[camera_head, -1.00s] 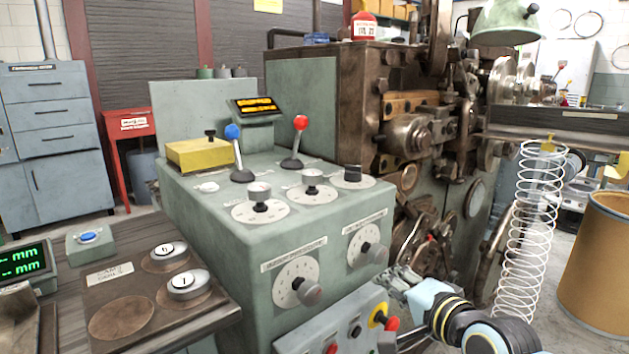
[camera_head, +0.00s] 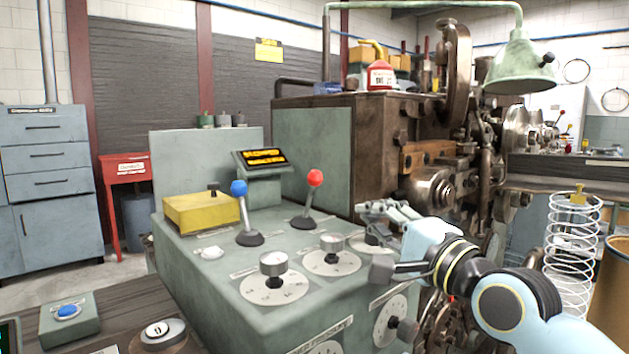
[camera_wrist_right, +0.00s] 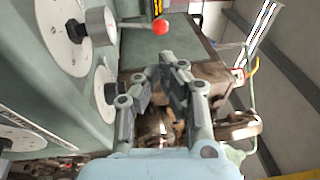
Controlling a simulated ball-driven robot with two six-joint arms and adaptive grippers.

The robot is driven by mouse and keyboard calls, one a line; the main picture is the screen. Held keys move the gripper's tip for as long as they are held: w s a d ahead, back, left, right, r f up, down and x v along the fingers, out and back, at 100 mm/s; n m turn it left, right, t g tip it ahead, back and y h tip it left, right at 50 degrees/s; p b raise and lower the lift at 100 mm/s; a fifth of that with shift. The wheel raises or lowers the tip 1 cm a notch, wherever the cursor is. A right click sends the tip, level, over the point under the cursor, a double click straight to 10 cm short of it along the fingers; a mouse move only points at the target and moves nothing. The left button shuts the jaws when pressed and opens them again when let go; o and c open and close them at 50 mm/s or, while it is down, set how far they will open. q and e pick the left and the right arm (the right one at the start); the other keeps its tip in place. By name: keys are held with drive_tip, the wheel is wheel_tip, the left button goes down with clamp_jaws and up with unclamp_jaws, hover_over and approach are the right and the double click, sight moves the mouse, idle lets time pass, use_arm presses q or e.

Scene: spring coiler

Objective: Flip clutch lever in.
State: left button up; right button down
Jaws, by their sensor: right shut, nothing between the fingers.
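Two levers stand on top of the green console (camera_head: 185,262). One has a blue knob (camera_head: 239,188) and leans slightly left; the other has a red knob (camera_head: 315,178) and leans slightly right. I cannot read which is marked as the clutch. My right gripper (camera_head: 366,208) is shut and empty, above the console's right rear part, to the right of the red-knobbed lever and apart from it. In the right wrist view the red knob (camera_wrist_right: 160,27) shows beyond the shut fingers (camera_wrist_right: 168,68). My left gripper is out of view.
Dials (camera_head: 274,287) fill the console top in front of the levers. A yellow box (camera_head: 200,213) sits left of the blue-knobbed lever, and a lit display (camera_head: 260,158) stands behind. The brown coiler machine (camera_head: 330,140) rises behind my right gripper.

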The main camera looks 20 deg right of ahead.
sight(319, 177)
drive_tip(key=shift+w+r, duration=0.15)
drive_tip(key=shift+s+r, duration=0.15)
drive_tip(key=shift+s, duration=0.05)
drive_tip(key=shift+w, duration=0.1)
drive_tip(key=shift+w+a, duration=0.1)
drive_tip(key=shift+w, duration=0.2)
drive_tip(key=b+x, duration=0.2)
drive_tip(key=x, duration=1)
drive_tip(key=shift+w+a+r, duration=0.1)
drive_tip(key=shift+w, duration=0.25)
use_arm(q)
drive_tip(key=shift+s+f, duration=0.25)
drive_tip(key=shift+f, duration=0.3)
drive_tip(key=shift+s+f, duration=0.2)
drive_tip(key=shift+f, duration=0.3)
use_arm(e)
drive_tip(key=shift+w, duration=0.3)
drive_tip(key=shift+r, duration=0.1)
